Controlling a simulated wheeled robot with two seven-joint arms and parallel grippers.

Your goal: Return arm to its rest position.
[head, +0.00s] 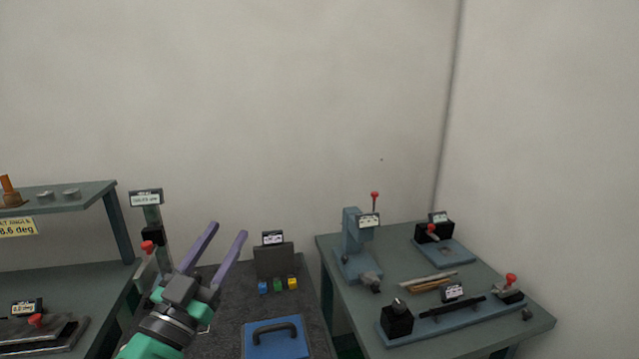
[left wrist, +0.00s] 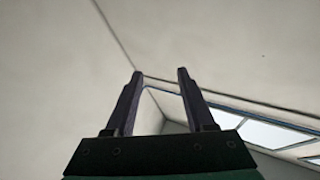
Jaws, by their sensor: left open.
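My left gripper (head: 228,242) comes in from the lower left in the head view and points up and to the right. Its two purple fingers are spread apart with nothing between them. In the left wrist view the two dark fingers of the left gripper (left wrist: 158,80) stand open against the bare wall, ceiling edge and a bright window. The gripper appears in front of the dark middle bench (head: 225,300); its exact height above it I cannot tell. My right gripper does not show in either view.
A blue case with a black handle (head: 275,338) and small coloured blocks (head: 278,285) are on the middle bench. A press with a red knob (head: 358,240) stands on the right table (head: 480,335). A post with a display (head: 152,215) and a shelf (head: 75,190) are at left.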

